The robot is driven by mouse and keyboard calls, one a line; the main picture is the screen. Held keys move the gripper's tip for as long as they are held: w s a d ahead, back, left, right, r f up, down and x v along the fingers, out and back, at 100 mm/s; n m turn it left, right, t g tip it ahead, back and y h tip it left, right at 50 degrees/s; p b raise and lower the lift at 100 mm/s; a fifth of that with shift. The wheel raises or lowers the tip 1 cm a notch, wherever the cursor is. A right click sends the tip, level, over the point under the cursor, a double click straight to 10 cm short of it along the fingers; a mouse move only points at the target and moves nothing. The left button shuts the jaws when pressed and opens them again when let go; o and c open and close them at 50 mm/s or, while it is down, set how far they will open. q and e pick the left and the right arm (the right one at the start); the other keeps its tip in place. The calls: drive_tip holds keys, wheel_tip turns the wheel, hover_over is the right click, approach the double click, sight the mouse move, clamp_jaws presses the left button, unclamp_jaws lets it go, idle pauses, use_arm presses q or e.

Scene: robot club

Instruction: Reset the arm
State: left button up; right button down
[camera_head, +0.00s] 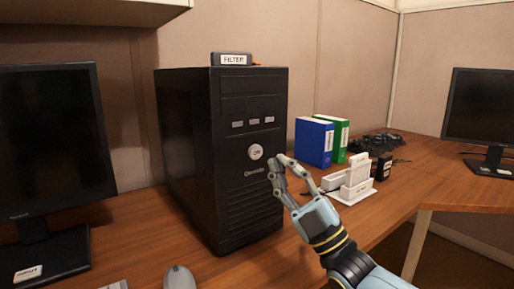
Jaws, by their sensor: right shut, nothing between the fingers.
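My right gripper (280,168) is shut and empty. It is in front of the right edge of the black computer tower (184,130), close to the round white button (255,152) on its front. I cannot tell whether the fingertips touch the tower. My right arm (345,254) reaches in from the lower right. My left gripper is not in view.
A dark monitor (52,140) stands at the left and another (480,105) at the far right. Blue (313,142) and green (341,137) binders and a white holder (352,183) stand right of the tower. A mouse (179,277) lies at the front. A FILTER box (232,59) tops the tower.

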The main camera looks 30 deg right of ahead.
drive_tip(key=shift+s, duration=0.75)
